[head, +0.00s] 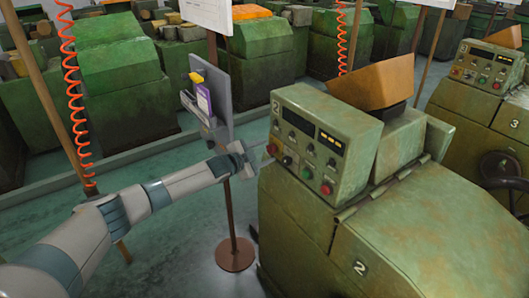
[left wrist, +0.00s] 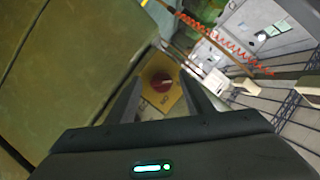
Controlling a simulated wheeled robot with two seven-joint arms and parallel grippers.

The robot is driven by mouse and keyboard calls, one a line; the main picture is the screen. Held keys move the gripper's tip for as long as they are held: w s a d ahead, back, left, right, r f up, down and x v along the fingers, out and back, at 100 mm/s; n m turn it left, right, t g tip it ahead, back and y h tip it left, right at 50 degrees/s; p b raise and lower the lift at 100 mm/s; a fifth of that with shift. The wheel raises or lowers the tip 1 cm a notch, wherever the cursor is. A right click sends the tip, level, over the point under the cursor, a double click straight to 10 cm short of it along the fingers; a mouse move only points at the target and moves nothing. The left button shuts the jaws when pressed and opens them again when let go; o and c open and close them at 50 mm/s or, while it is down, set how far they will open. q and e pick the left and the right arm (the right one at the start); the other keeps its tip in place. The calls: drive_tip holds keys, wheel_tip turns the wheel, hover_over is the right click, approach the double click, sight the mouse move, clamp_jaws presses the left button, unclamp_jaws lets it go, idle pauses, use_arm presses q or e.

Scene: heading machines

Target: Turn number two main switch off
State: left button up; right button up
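The green number two machine (head: 420,235) stands at the centre right, with its control box (head: 345,115) on top marked "2". In the left wrist view, a round red main switch (left wrist: 160,82) sits on a yellow plate (left wrist: 160,98). My left gripper (head: 260,158) is at the left end of the control box. In the left wrist view its two dark fingers (left wrist: 163,98) are spread, with the switch showing between and beyond them. Contact cannot be told. My right gripper is out of view.
A grey board on a brown stand (head: 228,95) rises just behind my left forearm. Machine three (head: 490,85) stands at the right. Orange coiled hoses (head: 72,95) hang nearby. Green machines line the back. The floor at lower left is open.

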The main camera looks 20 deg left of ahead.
use_arm(q)
drive_tip(key=shift+s, duration=0.1)
idle(0.3)
drive_tip(key=b+v, duration=0.6)
drive_tip(key=v, duration=1.1)
drive_tip(key=shift+r, duration=0.15)
